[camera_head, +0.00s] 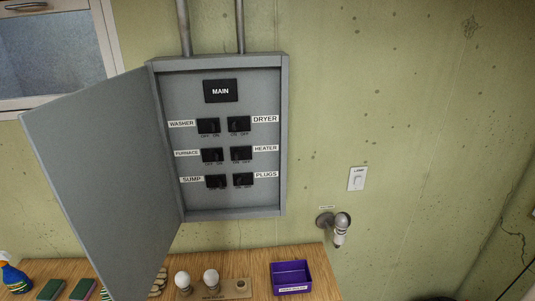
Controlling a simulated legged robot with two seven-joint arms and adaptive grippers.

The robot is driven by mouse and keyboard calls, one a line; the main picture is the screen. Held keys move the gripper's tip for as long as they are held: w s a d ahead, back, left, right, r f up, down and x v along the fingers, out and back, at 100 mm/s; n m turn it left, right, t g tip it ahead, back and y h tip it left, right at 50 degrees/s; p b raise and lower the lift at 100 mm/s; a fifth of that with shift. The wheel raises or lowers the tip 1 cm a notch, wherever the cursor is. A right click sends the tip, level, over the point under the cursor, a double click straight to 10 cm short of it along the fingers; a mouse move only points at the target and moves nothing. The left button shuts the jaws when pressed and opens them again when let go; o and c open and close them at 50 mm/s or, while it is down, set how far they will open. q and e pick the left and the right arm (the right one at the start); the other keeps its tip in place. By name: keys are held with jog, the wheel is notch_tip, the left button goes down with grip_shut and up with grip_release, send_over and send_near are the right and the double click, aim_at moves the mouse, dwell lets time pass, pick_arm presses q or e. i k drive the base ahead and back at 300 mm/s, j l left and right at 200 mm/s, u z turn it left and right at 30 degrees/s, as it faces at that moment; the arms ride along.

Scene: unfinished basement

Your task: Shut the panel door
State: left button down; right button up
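The grey electrical panel box (285,130) is mounted on the green wall, with its face of labelled breaker switches showing. Its door (105,180) is hinged on the left side and stands wide open, swung out to the left and toward me. The door hides part of the wall and the counter behind it. Neither of my grippers shows in the head view, so nothing of mine is seen touching the door.
A wooden counter (255,262) below holds two light bulbs (211,277), a purple bin (291,277), sponges (50,289) and a spray bottle (13,277). A lamp switch (357,179) and a wall lamp (340,229) are at right. A window (55,50) is upper left.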

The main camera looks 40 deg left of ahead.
aim_at(99, 148)
jog(key=k+j+u, duration=0.2)
jog(key=k+j, duration=0.15)
jog(key=j, duration=0.3)
jog(key=k+j, duration=0.15)
jog(key=j, duration=0.2)
jog(key=k+j+u, duration=0.15)
jog(key=j, duration=0.2)
jog(key=k+j+u, duration=0.1)
jog(key=j, duration=0.25)
jog(key=k+j+u, duration=0.1)
jog(key=j, duration=0.3)
jog(key=k+j, duration=0.15)
jog(key=j, duration=0.2)
jog(key=u, duration=0.05)
